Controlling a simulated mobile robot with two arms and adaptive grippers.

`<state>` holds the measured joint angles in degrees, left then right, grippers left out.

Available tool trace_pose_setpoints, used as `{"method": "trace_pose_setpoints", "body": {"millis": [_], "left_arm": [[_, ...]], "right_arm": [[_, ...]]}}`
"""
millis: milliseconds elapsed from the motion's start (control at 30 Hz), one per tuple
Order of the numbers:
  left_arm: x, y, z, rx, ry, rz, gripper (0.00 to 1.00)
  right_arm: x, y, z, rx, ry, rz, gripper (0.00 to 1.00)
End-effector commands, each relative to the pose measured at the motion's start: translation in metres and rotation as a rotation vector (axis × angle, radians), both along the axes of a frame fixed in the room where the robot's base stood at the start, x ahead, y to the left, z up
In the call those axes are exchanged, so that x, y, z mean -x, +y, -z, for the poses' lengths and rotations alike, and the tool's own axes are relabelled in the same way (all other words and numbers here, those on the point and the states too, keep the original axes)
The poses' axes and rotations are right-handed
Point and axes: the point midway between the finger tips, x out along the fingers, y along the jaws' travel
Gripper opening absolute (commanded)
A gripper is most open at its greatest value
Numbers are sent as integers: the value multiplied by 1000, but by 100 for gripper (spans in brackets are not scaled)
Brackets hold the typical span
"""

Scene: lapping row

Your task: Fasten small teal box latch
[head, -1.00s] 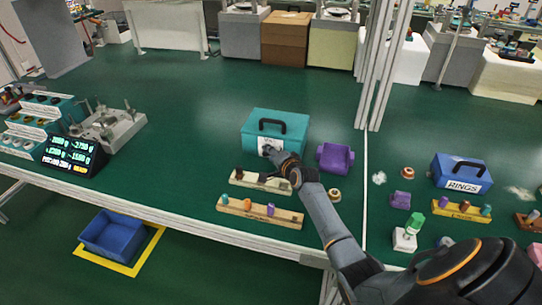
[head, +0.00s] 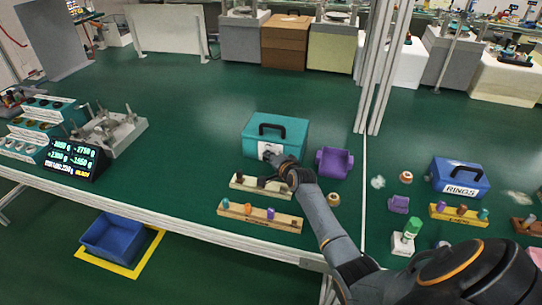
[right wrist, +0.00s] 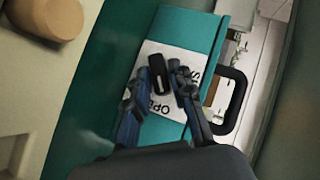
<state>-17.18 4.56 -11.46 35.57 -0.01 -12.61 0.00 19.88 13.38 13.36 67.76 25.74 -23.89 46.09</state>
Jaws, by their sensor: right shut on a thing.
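The small teal box (head: 276,130) stands on the green bench with a black handle on its lid. In the right wrist view, the teal box (right wrist: 200,40) has a white label (right wrist: 186,62) with partly hidden lettering on its front. A small dark latch (right wrist: 158,73) lies over the label. My right gripper (right wrist: 158,86) has one finger on each side of the latch and is shut on it. In the head view, my right gripper (head: 274,157) is at the box's front, and my arm partly hides what it holds. My left gripper is not in view.
Two wooden peg racks, one cream (head: 245,184) and one tan (head: 240,214), lie in front. A blue RINGS box (head: 460,178) is farther right.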

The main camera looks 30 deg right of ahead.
Motion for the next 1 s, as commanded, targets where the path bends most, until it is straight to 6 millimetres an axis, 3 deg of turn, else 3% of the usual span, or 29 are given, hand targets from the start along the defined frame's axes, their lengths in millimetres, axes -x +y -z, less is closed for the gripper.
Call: {"method": "trace_pose_setpoints", "body": {"millis": [33, 200, 433, 667, 1000], "left_arm": [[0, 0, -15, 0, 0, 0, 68], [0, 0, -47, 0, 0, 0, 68], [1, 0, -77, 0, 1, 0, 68], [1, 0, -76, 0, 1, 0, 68], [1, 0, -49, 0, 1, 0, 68]], "right_arm": [[0, 1, -8, 13, 23, -1, 0], [-1, 3, -12, 91, 117, -1, 0], [-3, 5, -10, 228, 279, -2, 0], [-6, 6, -4, 371, 441, -1, 0], [-8, 8, -2, 550, 646, -1, 0]]}}
